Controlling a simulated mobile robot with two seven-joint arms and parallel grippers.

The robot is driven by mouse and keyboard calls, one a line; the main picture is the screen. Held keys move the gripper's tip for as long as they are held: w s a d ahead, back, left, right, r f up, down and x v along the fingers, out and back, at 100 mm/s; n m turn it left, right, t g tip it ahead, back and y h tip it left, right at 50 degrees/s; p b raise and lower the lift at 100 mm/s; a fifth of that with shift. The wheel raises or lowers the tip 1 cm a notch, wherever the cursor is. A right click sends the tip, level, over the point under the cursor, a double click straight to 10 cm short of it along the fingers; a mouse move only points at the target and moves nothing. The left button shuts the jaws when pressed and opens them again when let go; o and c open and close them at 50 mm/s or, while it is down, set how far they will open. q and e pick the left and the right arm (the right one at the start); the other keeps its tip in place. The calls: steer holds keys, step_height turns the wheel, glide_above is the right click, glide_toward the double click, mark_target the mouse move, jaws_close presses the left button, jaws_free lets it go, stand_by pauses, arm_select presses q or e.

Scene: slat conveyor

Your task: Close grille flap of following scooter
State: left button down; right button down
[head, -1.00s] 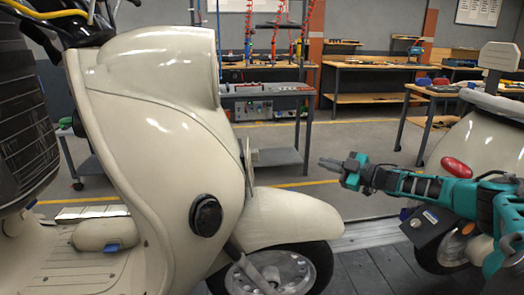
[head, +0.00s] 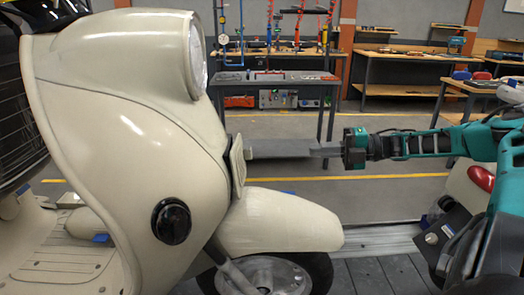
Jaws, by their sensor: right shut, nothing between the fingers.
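The cream scooter (head: 120,130) fills the left of the head view, with its front wheel and fender (head: 275,222) pointing right. Its grille flap (head: 237,166) is a small cream plate at the front of the nose, seen almost edge-on; I cannot tell how far open it stands. A thin pale piece sticks out just right of it. My right gripper (head: 322,152) is shut and empty. It points left at about the flap's height, with a clear gap to the flap. My left gripper is not in view.
Another scooter with a red tail light (head: 482,178) is at the right, partly behind my right arm. A grey workbench (head: 275,80) stands behind the gap, its lower shelf showing behind the gripper. The slatted conveyor (head: 385,272) runs below.

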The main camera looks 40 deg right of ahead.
mark_target(242, 164)
steer(key=b+x, duration=0.4)
steer(key=x, duration=1)
steer(key=shift+a+r, duration=0.15)
